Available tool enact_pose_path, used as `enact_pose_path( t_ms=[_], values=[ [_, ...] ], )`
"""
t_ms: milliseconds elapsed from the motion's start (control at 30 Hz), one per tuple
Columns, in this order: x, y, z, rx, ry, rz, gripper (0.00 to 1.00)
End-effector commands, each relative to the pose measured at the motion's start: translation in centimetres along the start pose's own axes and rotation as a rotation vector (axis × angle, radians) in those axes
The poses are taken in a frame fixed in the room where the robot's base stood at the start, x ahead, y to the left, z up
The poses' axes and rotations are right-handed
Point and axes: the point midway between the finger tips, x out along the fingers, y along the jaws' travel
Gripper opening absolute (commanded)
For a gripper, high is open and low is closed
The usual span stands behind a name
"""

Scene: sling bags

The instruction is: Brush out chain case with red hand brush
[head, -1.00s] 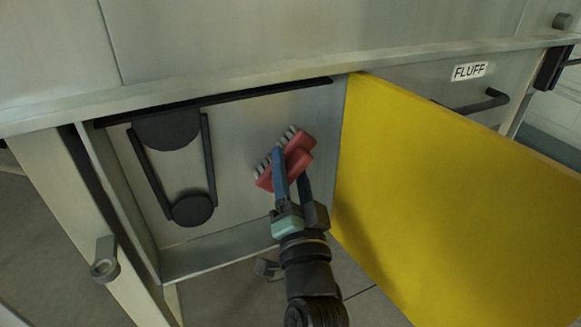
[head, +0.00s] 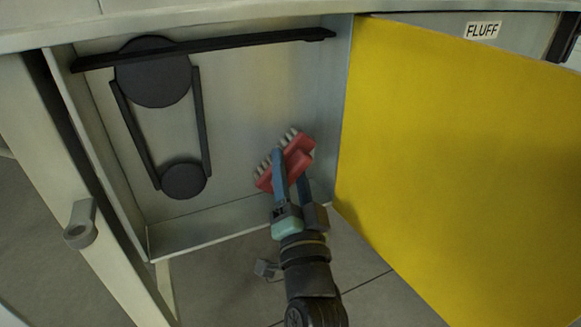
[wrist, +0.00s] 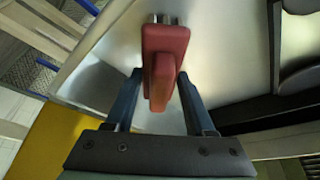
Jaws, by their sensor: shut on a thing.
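The red hand brush (head: 287,163) is held by my gripper (head: 291,183), whose blue fingers are shut on its handle. Its pale bristles face up and left in the head view. In the wrist view the brush (wrist: 163,62) sits between the fingers of my gripper (wrist: 160,95), with a few bristle tufts showing at its far end. The open chain case (head: 232,108) lies behind the brush. It holds two dark round wheels joined by a chain (head: 128,130) at its left. I cannot tell whether the bristles touch the back wall.
A yellow door (head: 450,150) stands open on the right side of the case. A dark bar (head: 210,48) crosses the case's top. A grey latch (head: 82,224) sticks out at the left post. A FLUFF label (head: 483,30) is at upper right.

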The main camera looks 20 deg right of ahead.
Motion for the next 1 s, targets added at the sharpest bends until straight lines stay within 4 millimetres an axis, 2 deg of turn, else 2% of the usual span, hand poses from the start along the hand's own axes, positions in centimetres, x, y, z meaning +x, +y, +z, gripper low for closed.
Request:
enact_pose_path(
  t_ms=[33,367,800,1000],
  values=[
    [-0.1,0.2,0.4,0.001,-0.006,0.000,0.10],
    [-0.4,0.1,0.1,0.001,-0.004,0.001,0.10],
    [-4.5,0.2,-1.8,-0.001,0.003,0.001,0.10],
    [-5.5,0.1,-2.2,0.000,0.001,-0.001,0.10]
  ],
)
